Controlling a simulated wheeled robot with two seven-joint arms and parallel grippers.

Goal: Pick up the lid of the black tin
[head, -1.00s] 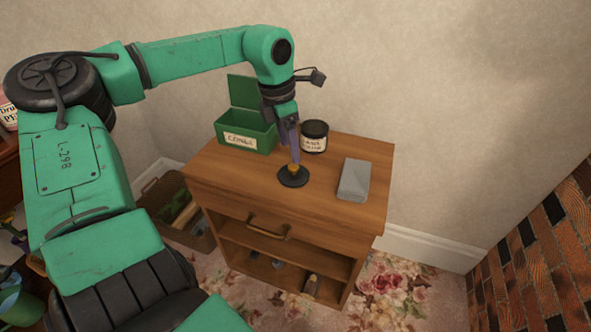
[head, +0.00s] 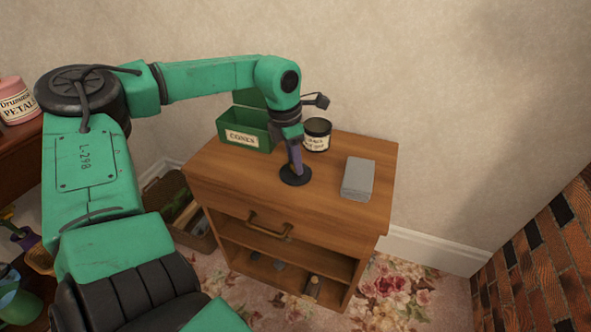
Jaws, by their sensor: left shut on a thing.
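The black tin (head: 317,136) with a cream label stands upright near the back of the wooden cabinet top. A round black disc, which looks like its lid (head: 290,181), lies flat on the cabinet top in front of the tin, apart from it. My left gripper (head: 297,165) points down onto the middle of the lid and is shut on it. The fingers hide the lid's centre. I cannot see a gap between the lid and the wood. My right gripper is not in view.
A green box (head: 246,136) with its cover raised stands left of the tin. A grey block (head: 358,179) lies at the right on the cabinet top (head: 230,178). The front of the top is clear. A crate (head: 184,239) sits on the floor at the left.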

